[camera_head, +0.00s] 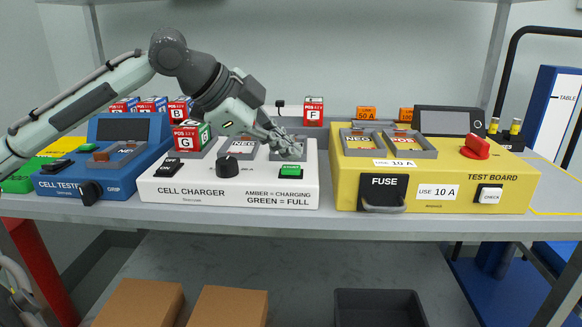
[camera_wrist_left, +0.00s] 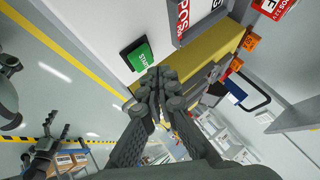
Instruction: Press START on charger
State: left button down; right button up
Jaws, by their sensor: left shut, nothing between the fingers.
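The white cell charger (camera_head: 255,196) stands on the bench between the blue tester and the yellow board. Its green START button (camera_head: 291,170) is at the front right of its top; the button also shows in the left wrist view (camera_wrist_left: 138,56). My left gripper (camera_head: 292,153) is shut and empty, its fingertips just above and behind the button. In the left wrist view the fingertips (camera_wrist_left: 155,82) lie right beside the button's edge; I cannot tell whether they touch it. The fingers partly hide the charger's right bay.
A red-and-green cell G (camera_head: 188,138) stands at the charger's left bay. A black knob (camera_head: 227,167) and ON switch (camera_head: 169,167) are on the charger's sloped face. The yellow test board (camera_head: 450,190) is close on the right, the blue cell tester (camera_head: 120,180) on the left.

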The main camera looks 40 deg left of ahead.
aim_at(287, 169)
pick_arm(q)
jog(key=shift+f, duration=0.1)
dwell(0.7)
jog(key=shift+f+b, duration=0.3)
jog(key=shift+f+b, duration=0.4)
jog(key=shift+f, duration=0.15)
dwell(0.6)
jog(key=shift+r, duration=0.15)
jog(key=shift+r+p, duration=0.8)
jog(key=shift+p, duration=0.2)
notch_tip(287, 169, up, 5)
jog(key=p, duration=0.5)
dwell(0.7)
